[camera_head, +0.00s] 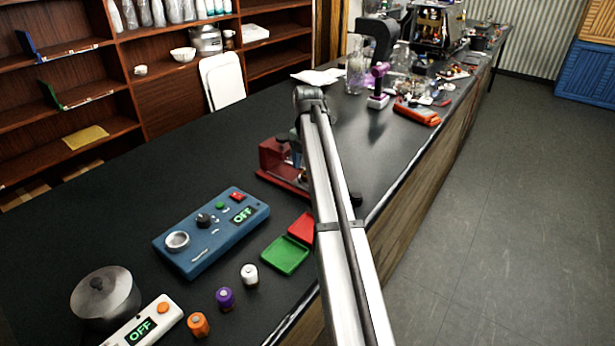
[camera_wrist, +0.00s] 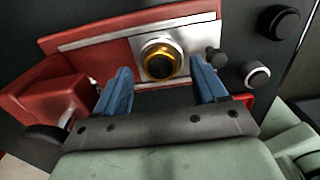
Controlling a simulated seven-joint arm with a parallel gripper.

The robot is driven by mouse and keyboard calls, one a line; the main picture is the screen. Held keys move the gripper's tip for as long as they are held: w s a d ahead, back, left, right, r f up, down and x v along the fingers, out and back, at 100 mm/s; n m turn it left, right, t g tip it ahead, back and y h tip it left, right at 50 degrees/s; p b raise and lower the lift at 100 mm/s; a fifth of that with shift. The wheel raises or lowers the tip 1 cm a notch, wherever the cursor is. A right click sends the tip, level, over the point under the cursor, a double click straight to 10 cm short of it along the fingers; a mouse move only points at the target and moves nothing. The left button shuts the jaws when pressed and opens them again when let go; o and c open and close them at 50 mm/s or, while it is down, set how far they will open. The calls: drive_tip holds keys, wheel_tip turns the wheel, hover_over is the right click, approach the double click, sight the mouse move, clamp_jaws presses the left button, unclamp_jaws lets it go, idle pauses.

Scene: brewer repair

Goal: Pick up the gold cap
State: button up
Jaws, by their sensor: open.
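In the wrist view, a round gold cap (camera_wrist: 162,60) with a dark centre sits on a silver plate of the red device (camera_wrist: 95,35). My gripper (camera_wrist: 160,68) is open, with its two blue fingers apart and its tips close to the cap, one to the left and one to the right. Nothing is held. I cannot tell whether the fingers touch the cap. In the head view, the red device (camera_head: 275,158) stands on the dark counter, partly behind my arm. The gold cap cannot be made out there.
In the wrist view, several dark round pieces lie right of the cap, including a white-ringed one (camera_wrist: 255,74). In the head view, a blue control box (camera_head: 212,232), a green tray (camera_head: 285,255), a red tray (camera_head: 302,228) and white (camera_head: 250,274), purple (camera_head: 225,298) and orange (camera_head: 198,324) caps lie nearer.

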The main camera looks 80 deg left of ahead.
drive_tip(key=shift+f, duration=0.8)
drive_tip(key=shift+c, duration=0.5)
drive_tip(key=c, duration=1.2)
drive_tip(key=shift+r, duration=0.15)
